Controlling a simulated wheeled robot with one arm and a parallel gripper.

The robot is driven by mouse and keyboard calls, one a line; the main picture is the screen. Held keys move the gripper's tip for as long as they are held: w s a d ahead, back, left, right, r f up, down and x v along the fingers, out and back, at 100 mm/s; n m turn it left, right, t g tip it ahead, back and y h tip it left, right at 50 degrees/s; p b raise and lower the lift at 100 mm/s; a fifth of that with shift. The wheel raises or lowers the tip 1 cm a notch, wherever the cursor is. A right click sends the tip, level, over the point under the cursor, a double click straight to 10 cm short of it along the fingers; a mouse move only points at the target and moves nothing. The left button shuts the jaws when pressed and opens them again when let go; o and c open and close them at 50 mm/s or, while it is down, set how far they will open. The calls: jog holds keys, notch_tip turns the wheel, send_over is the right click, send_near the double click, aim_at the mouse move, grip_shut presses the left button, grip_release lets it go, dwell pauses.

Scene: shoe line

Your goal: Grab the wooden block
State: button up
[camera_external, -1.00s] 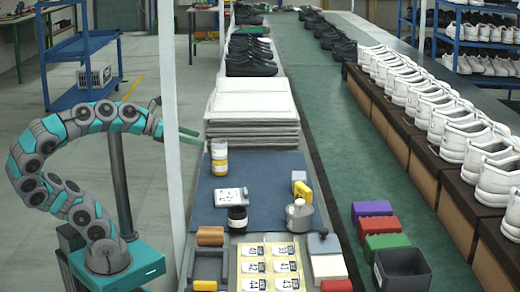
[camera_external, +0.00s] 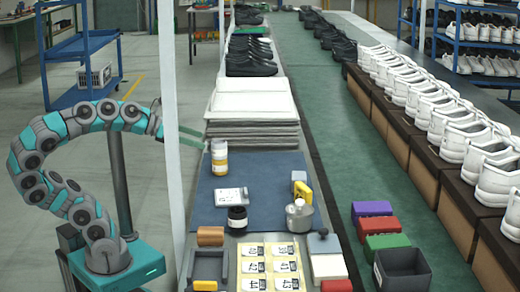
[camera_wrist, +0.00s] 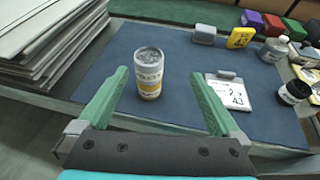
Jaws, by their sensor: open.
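The wooden block (camera_external: 210,236) is a small brown piece near the front left of the bench, just behind a grey tray. I cannot make it out in the wrist view. My gripper (camera_external: 203,141) is open and empty, above the bench's left edge beside the stack of white sheets. It is well behind the block and higher. In the wrist view my gripper's green fingers (camera_wrist: 158,73) are spread apart, with a white and yellow jar (camera_wrist: 149,74) showing between them, beyond the tips.
A blue mat (camera_external: 260,205) holds the jar, a label card (camera_external: 231,197), a dark jar (camera_external: 237,217) and a metal bottle (camera_external: 299,215). The grey tray (camera_external: 208,266) and label cards (camera_external: 270,266) lie in front. A white post (camera_external: 172,100) stands near my arm.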

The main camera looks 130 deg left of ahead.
jog(key=w+d+r+m+t+h+p, duration=0.15)
jog(key=w+d+m+h, duration=0.35)
jog(key=w, duration=0.6)
jog(key=w+d+r+m+t+h, duration=0.2)
jog(key=w+m+h, duration=0.1)
jog(key=w+m, duration=0.55)
jog(key=w+d+r+m+t+h+p, duration=0.15)
jog(key=w+d+m+h, duration=0.25)
jog(key=w, duration=0.9)
jog(key=m+g+h+p, duration=0.1)
jog(key=m+g+h, duration=0.15)
jog(key=h, duration=0.55)
send_near(210, 232)
jog(key=x, duration=0.3)
jog(key=shift+w+r+g, duration=0.2)
jog(key=shift+r+g, duration=0.05)
jog(key=shift+d+f+h, duration=0.15)
jog(key=shift+d+h, duration=0.05)
jog(key=shift+h, duration=0.1)
jog(key=shift+b+x, duration=0.3)
jog(key=shift+x, duration=0.6)
jog(key=b+x, duration=0.2)
jog(key=x, duration=0.1)
jog(key=f+b+x, duration=0.1)
jog(key=shift+w+f+b, duration=0.1)
jog(key=shift+w+b, duration=0.1)
jog(key=shift+b, duration=0.2)
jog(key=shift+w+d, duration=0.25)
jog(key=shift+w, duration=0.1)
